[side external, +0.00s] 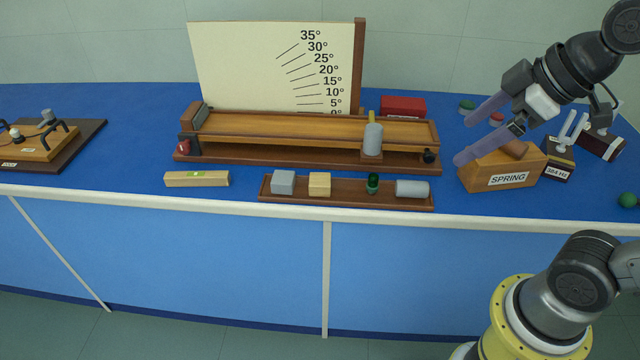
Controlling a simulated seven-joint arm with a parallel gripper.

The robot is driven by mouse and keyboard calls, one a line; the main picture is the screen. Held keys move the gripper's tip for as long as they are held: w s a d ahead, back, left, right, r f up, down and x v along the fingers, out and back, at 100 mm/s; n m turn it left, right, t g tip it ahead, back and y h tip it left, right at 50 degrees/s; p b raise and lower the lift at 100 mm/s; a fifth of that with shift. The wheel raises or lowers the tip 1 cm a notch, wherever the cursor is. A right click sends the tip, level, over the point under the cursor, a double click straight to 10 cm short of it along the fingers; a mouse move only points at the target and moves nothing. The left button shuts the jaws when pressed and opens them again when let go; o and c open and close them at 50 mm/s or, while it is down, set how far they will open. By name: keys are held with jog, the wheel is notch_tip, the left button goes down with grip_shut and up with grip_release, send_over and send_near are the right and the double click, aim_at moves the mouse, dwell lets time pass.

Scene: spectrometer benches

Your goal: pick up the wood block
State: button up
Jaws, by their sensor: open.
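The wood block (320,184) is a small pale tan cube. It sits on a dark brown tray (340,203) near the front edge of the bench, between a grey block (283,182) on its left and a small green item (373,183) on its right. My gripper (473,138) is at the right of the side external view, well to the right of the block and apart from it. Its two translucent purple fingers are spread, with nothing seen between them. The lower finger overlaps the SPRING box in the picture; I cannot tell if they touch.
A wooden ramp (300,128) with a grey cylinder (372,140) stands behind the tray. A grey cylinder (411,189) lies at the tray's right end. The SPRING box (515,181) is at right. A level (197,179) lies left.

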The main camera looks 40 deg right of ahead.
jog(key=w+a+r+n+y, duration=0.1)
jog(key=w+a+n, duration=0.15)
jog(key=w, duration=0.85)
jog(key=n+g+y, duration=0.1)
jog(key=n+g, duration=0.1)
jog(key=g, duration=0.1)
send_over(320, 179)
jog(key=s+d, duration=0.2)
jog(key=d, duration=0.1)
jog(key=f, duration=1.9)
jog(key=shift+a+f, duration=0.25)
jog(key=shift+f, duration=0.1)
jog(key=shift+a+x, duration=0.2)
jog(key=shift+x, duration=2.75)
jog(key=shift+r, duration=0.1)
jog(key=c, duration=1.5)
jog(key=shift+o, duration=0.2)
